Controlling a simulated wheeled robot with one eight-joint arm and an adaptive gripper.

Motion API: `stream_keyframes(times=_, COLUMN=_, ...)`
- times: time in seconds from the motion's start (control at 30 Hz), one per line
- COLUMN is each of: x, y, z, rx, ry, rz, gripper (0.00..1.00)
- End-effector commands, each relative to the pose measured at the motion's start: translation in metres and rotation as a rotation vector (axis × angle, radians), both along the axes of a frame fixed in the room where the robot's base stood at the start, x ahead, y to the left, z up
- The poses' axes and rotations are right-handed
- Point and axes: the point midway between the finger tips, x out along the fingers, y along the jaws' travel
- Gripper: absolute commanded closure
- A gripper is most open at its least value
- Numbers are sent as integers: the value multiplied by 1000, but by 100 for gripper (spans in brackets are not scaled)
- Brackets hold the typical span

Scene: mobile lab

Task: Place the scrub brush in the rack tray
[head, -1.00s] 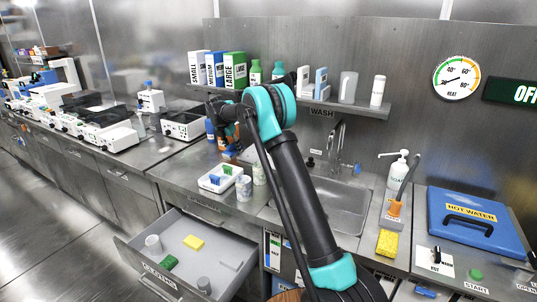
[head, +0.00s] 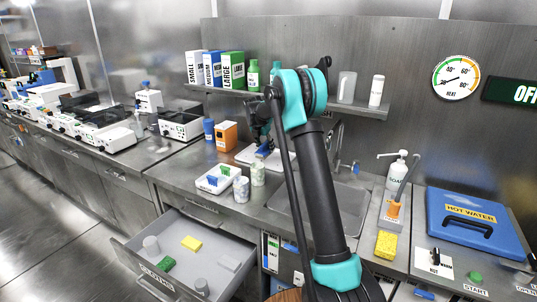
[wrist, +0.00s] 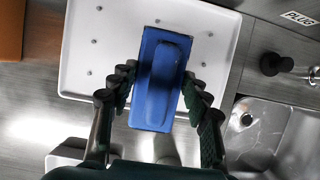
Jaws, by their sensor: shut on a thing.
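My gripper (wrist: 159,78) is shut on the blue scrub brush (wrist: 154,112), with one finger on each side of it. In the wrist view the brush overlaps a white tray (wrist: 95,40) with small grey pegs, which I take as the rack tray. I cannot tell whether the brush touches it. In the head view my gripper (head: 263,138) is above this white tray (head: 246,155), left of the sink, and the brush (head: 265,150) shows as a small blue patch. My arm hides part of the tray.
An orange box (head: 227,136) and a blue bottle (head: 209,130) stand left of the tray. A smaller white tray (head: 207,184) and two cups stand in front. The sink (head: 335,205) is to the right. An open drawer (head: 208,250) juts out below.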

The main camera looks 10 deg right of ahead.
Motion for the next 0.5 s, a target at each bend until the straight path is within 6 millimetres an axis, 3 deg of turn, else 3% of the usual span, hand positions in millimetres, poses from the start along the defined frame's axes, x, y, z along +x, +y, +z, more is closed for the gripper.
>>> stream_keyframes(times=0.2, x=-2, y=-19, z=0, rx=1, ry=-1, rz=-4, gripper=79)
stream_keyframes(times=0.37, x=-1, y=-16, z=-28, rx=1, ry=-1, rz=-1, gripper=79)
stream_keyframes(times=0.5, x=-2, y=-16, z=-35, rx=0, ry=0, rz=-1, gripper=79)
